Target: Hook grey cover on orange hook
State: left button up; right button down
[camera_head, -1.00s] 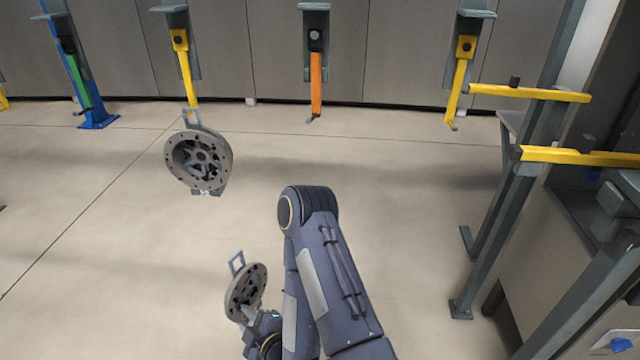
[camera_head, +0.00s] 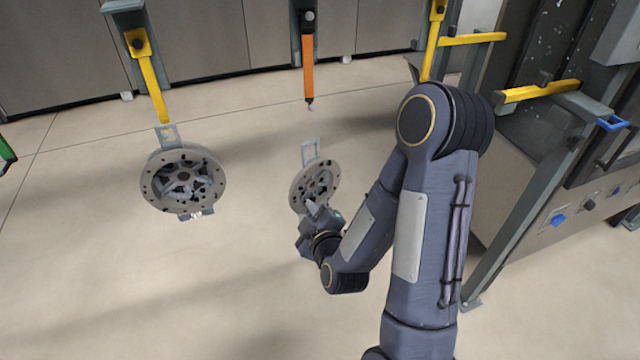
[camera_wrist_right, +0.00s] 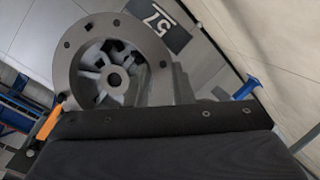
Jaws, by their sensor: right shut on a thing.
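The grey cover (camera_head: 317,180) is a round disc with openings and a square loop handle on top. My right gripper (camera_head: 318,208) is shut on its lower edge and holds it upright in the air. In the right wrist view the cover (camera_wrist_right: 115,75) fills the upper left, partly hidden by the dark gripper body. The orange hook (camera_head: 309,70) hangs from a grey bracket at the top middle, above and apart from the cover's loop. An orange bar also shows at the lower left of the right wrist view (camera_wrist_right: 49,122). My left gripper is not in view.
A second grey cover (camera_head: 184,182) hangs by its loop at the yellow hook (camera_head: 150,80) on the left. Another yellow hook (camera_head: 432,45) hangs right of the orange one. A grey frame with yellow bars (camera_head: 540,91) stands at the right. The floor below is clear.

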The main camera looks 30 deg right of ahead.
aim_at(312, 178)
notch_tip(312, 178, up, 6)
jog(key=s+d+r+h+p, duration=0.1)
jog(key=s+d, duration=0.1)
jog(key=shift+m, duration=0.4)
jog(key=shift+r+p+x, duration=0.2)
jog(key=shift+p+x, duration=0.6)
jog(key=shift+x, duration=2.6)
jog(key=shift+b+x, duration=0.4)
jog(key=shift+x, duration=2.55)
jog(key=shift+a+f, duration=0.15)
